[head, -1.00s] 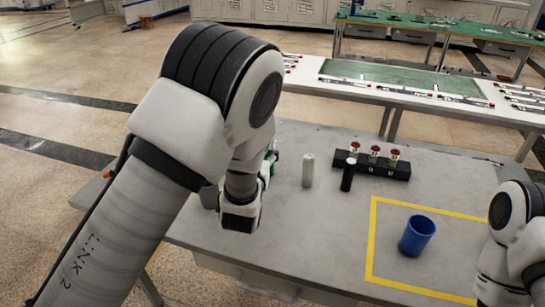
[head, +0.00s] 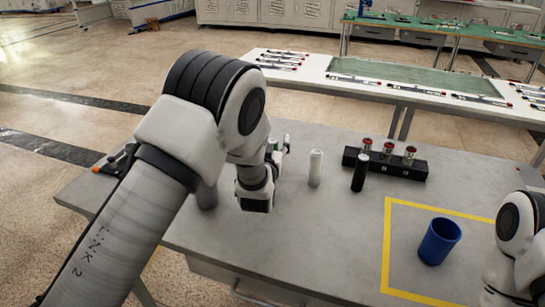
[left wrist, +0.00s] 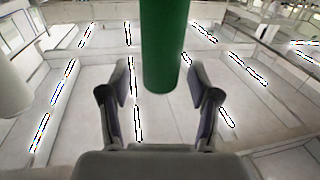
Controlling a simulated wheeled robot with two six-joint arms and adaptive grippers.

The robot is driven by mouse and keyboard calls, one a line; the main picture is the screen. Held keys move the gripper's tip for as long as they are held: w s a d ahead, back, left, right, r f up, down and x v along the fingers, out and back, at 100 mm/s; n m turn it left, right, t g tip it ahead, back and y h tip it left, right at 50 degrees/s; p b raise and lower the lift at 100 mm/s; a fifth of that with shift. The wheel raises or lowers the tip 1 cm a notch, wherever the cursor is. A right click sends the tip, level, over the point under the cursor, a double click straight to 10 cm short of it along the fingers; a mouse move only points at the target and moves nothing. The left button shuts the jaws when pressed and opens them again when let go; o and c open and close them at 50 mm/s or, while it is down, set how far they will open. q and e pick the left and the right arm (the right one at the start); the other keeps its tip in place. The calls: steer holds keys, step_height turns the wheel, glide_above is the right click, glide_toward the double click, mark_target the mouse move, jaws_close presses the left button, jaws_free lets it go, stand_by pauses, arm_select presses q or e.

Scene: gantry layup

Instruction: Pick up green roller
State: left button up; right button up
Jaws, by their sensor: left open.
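The green roller (left wrist: 165,45) shows large in the left wrist view, upright, with its lower end between the fingertips. In the head view it is hidden, or nearly so, behind my left arm and gripper. My left gripper (head: 279,150) is open, low over the left part of the table; in the left wrist view its two fingers (left wrist: 160,72) stand apart on either side of the roller. I cannot tell whether either finger touches it. My right gripper is out of view; only part of my right arm shows at the right edge.
A white roller (head: 316,168) and a black roller (head: 360,173) stand upright right of my left gripper. A grey cylinder (head: 207,195) is partly hidden by my left arm. A black rack (head: 410,171) with red-topped pieces stands behind. A blue cup (head: 439,241) stands inside a yellow outline (head: 386,240).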

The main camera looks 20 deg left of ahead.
arm_select(q)
jaws_close()
steer(key=shift+r, duration=0.1)
